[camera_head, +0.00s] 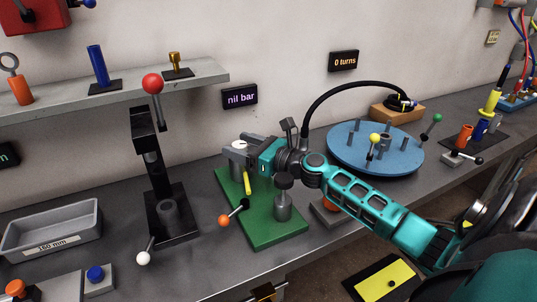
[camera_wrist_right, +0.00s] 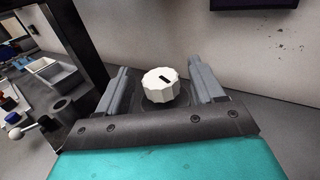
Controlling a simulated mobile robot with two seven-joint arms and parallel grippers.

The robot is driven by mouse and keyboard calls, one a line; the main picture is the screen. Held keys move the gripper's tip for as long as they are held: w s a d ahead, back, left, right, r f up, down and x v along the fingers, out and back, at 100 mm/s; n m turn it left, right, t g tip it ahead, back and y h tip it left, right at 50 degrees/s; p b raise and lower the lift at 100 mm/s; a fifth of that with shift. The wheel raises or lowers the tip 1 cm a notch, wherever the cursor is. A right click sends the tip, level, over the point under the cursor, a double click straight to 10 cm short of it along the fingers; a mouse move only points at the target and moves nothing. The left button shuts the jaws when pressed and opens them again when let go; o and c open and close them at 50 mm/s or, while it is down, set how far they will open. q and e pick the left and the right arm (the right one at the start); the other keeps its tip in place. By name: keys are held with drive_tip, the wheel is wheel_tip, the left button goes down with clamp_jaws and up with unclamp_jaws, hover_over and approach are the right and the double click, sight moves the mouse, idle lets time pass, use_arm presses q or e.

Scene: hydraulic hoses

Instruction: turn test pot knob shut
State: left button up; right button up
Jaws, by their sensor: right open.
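A white faceted knob with a dark mark on top (camera_wrist_right: 160,86) sits between the two spread fingers of my right gripper (camera_wrist_right: 162,82) in the right wrist view. There is a gap on each side, so the fingers do not look closed on it. In the head view my right gripper (camera_head: 250,154) reaches in from the right over the back of the green base plate (camera_head: 283,229), and the knob is largely hidden there. My left gripper is not in view.
A lever with an orange ball (camera_head: 224,220) and a yellow handle (camera_head: 247,183) are close below my right gripper. A black press with a red ball (camera_head: 152,83) stands left. A blue round table (camera_head: 345,154) is behind my right arm. Signs read "nil bar" (camera_head: 240,97) and "0 turns" (camera_head: 343,61).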

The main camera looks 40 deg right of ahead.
drive_tip(key=v, duration=1)
drive_tip(key=shift+s+d, duration=0.1)
drive_tip(key=shift+s, duration=0.15)
drive_tip(key=shift+r, duration=0.15)
